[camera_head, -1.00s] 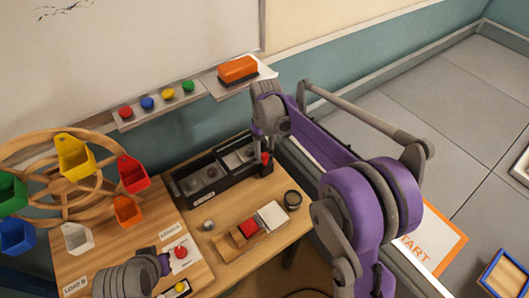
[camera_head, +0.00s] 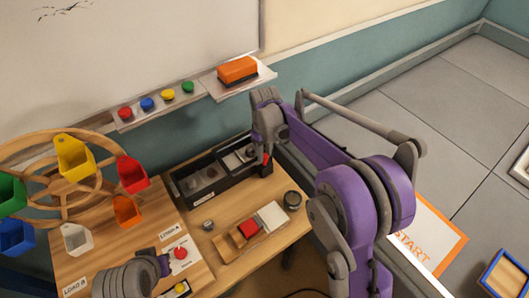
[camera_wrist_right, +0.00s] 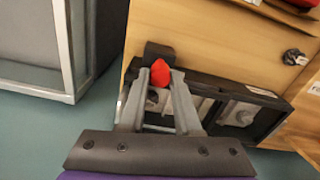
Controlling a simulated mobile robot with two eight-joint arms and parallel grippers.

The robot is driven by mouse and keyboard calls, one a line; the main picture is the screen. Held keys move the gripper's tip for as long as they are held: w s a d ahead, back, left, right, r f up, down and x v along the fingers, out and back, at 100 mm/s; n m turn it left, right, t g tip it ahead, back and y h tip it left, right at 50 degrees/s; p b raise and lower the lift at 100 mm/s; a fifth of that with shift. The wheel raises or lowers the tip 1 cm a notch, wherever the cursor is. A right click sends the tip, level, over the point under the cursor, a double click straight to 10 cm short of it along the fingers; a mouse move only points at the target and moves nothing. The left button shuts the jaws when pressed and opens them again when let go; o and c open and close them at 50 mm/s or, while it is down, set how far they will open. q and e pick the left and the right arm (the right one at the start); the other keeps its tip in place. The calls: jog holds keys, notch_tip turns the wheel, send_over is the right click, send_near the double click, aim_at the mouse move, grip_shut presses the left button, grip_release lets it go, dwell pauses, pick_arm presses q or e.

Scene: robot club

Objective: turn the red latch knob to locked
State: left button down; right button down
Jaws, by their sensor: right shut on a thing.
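The red latch knob (camera_head: 265,158) stands at the right end of the black box (camera_head: 188,191) at the back of the wooden table. My right gripper (camera_head: 263,150) reaches down to it from above. In the right wrist view the red knob (camera_wrist_right: 160,74) sits between the fingertips of my right gripper (camera_wrist_right: 161,80), which is shut on it. The fingers partly hide the knob, and I cannot read its turn position. Part of my left arm shows at the lower left of the head view; its fingers do not show.
A wooden wheel with coloured bins (camera_head: 75,158) stands left. A shelf with an orange eraser (camera_head: 237,71) is on the wall behind.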

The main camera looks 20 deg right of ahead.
jog(key=shift+m, duration=0.3)
jog(key=m+b, duration=0.1)
jog(key=m, duration=0.2)
jog(key=shift+m, duration=0.3)
jog(key=m, duration=0.4)
jog(key=shift+b, duration=0.3)
jog(key=m, duration=0.9)
jog(key=shift+m+b, duration=0.3)
jog(key=shift+b, duration=0.1)
jog(key=c, duration=0.6)
grip_release()
